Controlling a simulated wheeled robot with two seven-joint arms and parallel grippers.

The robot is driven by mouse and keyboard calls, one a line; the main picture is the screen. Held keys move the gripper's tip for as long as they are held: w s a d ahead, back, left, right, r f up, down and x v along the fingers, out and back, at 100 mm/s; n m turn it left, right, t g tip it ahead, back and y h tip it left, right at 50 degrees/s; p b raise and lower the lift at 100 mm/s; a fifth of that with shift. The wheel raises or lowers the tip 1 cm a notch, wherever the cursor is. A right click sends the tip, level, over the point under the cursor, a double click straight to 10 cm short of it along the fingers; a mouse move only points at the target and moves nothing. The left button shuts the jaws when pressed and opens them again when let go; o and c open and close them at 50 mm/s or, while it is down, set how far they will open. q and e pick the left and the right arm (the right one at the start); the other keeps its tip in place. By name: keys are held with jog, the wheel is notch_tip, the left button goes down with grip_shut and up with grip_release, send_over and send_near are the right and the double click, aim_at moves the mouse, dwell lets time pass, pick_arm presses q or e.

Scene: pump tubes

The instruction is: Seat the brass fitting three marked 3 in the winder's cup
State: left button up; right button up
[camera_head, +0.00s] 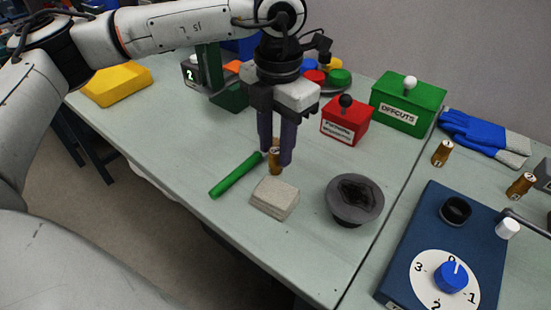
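My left gripper (277,155) points down over the middle of the table, its two dark fingers close on either side of a small brass fitting (275,163). The fitting is upright and sticks out below the fingertips; I cannot read its number or tell whether it touches the table. Two more brass fittings are on the right, one upright (442,153) and one tilted in view (521,186), their marks too small to read. The winder (408,243) is a blue box at the lower right with an empty-looking dark cup (456,210) and a blue knob (451,277) on a numbered dial. My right gripper is out of view.
A green tube (236,176) lies left of the gripper. A pale block (275,197) and a dark round funnel-like piece (354,200) stand in front. A white-knobbed crank (508,228) is beside the cup. Red (345,122) and green (408,103) boxes and blue gloves (480,134) stand behind.

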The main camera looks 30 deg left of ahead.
pick_arm(q)
notch_tip(320, 180, down, 2)
jog(key=shift+f, duration=0.1)
grip_shut()
